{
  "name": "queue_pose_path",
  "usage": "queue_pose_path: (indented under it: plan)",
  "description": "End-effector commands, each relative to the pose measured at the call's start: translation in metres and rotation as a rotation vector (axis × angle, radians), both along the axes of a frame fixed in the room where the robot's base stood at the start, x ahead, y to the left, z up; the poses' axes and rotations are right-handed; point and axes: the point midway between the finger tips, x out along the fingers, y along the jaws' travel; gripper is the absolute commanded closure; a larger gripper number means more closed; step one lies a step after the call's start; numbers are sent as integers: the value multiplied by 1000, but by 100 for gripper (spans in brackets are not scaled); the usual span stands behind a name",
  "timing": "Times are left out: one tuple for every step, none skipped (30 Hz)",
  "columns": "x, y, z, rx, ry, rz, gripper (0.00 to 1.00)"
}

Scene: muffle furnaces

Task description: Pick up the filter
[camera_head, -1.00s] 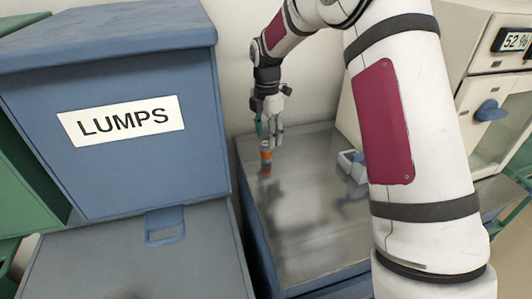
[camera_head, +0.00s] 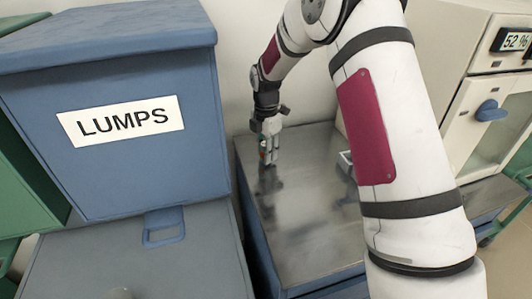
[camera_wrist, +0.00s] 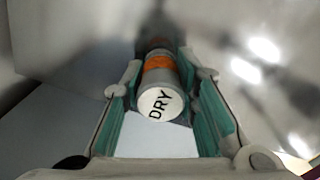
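The filter looks like a small grey cylinder (camera_wrist: 160,82) with an orange band and a white end marked DRY. It stands on the metal tabletop (camera_head: 310,210), near its back left corner. In the head view my gripper (camera_head: 268,158) is down over it and hides most of it. In the wrist view my gripper (camera_wrist: 162,75) has its green-padded fingers on either side of the cylinder. The fingers look spread, with a narrow gap at the left; contact on the right is hard to tell.
A blue bin marked LUMPS (camera_head: 120,150) stands close to the left of the table. A small white object (camera_head: 346,160) lies on the table, partly behind my arm. A cream cabinet (camera_head: 480,100) with a 52 % display is at the right.

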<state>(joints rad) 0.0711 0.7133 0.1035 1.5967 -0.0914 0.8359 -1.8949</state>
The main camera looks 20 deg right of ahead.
Motion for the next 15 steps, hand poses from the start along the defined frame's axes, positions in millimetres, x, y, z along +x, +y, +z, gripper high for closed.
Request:
queue_pose_path:
  plan:
    - [0, 0, 0, 0, 0, 0, 92]
    - [0, 0, 0, 0, 0, 0, 98]
    - [0, 0, 0, 0, 0, 0, 100]
    - [0, 0, 0, 0, 0, 0, 100]
    - [0, 0, 0, 0, 0, 0, 100]
    - [0, 0, 0, 0, 0, 0, 100]
    - [0, 0, 0, 0, 0, 0, 100]
    - [0, 0, 0, 0, 0, 0, 100]
    - [0, 0, 0, 0, 0, 0, 100]
    - [0, 0, 0, 0, 0, 0, 100]
    - [0, 0, 1, 0, 0, 0, 100]
    - [0, 0, 1, 0, 0, 0, 100]
    - [0, 0, 2, 0, -1, 0, 100]
    - [0, 0, 3, 0, -1, 0, 100]
    - [0, 0, 5, 1, -2, 0, 100]
